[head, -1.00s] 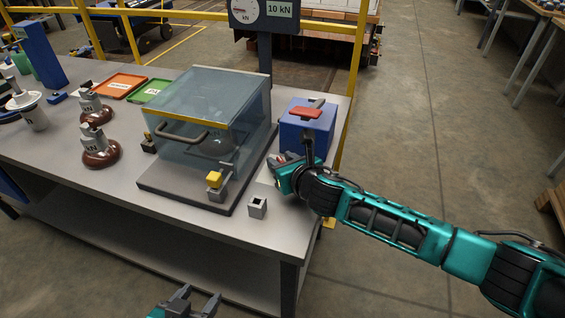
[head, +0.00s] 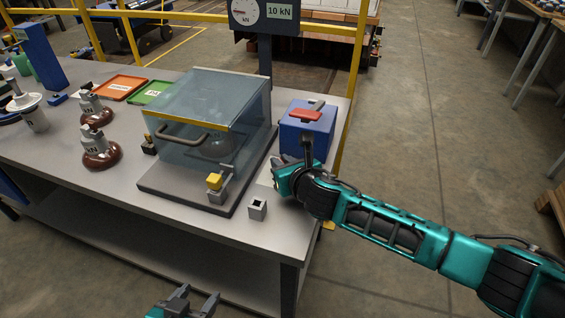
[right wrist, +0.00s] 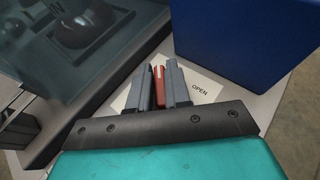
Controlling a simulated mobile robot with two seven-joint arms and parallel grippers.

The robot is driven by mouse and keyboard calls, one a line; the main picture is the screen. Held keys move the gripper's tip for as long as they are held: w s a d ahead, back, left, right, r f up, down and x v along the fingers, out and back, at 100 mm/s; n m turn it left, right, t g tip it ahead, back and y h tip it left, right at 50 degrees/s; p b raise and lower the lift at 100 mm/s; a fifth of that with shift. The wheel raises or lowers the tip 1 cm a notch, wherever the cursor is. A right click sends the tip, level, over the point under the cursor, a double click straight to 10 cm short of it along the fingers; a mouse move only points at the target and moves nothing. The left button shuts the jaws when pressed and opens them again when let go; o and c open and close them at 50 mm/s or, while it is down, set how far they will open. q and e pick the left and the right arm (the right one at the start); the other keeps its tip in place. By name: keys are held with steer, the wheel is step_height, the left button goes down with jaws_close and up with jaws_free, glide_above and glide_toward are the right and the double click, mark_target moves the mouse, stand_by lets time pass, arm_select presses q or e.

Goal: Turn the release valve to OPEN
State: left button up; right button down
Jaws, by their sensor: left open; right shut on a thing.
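The release valve's red lever (right wrist: 159,86) shows in the right wrist view, between the two grey fingers of my right gripper (right wrist: 158,84). The gripper is shut on it. A white label plate (right wrist: 205,82) lies under the fingers, with the word OPEN to their right; its left part is mostly covered. In the head view my right gripper (head: 278,176) is low at the table's right end, in front of a blue box (head: 293,138), and hides the valve. My left gripper (head: 196,302) is open and empty at the bottom edge, in front of the table.
A clear-covered test chamber (head: 200,105) with a yellow latch stands left of my right gripper, close by. A small grey socket block (head: 257,208) sits at the table's front. A gauge (head: 246,11) stands behind. Brown insulators (head: 98,152) and trays (head: 122,87) are at left.

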steer(key=shift+h, duration=0.3)
steer(key=shift+s+a+m+t+h+p, duration=0.1)
steer(key=shift+m+t+h+p, duration=0.2)
steer(key=shift+m+h+p, duration=0.65)
steer(key=m+h, duration=0.3)
steer(key=shift+h, duration=0.25)
steer(key=m+h, duration=0.2)
steer(key=shift+m+h, duration=0.35)
steer(key=shift+h, duration=0.05)
steer(key=shift+m+g+h+b, duration=0.4)
steer(key=shift+m+h, duration=0.7)
steer(key=shift+h, duration=0.1)
steer(key=c, duration=1.2)
jaws_free()
steer(key=shift+o, duration=0.2)
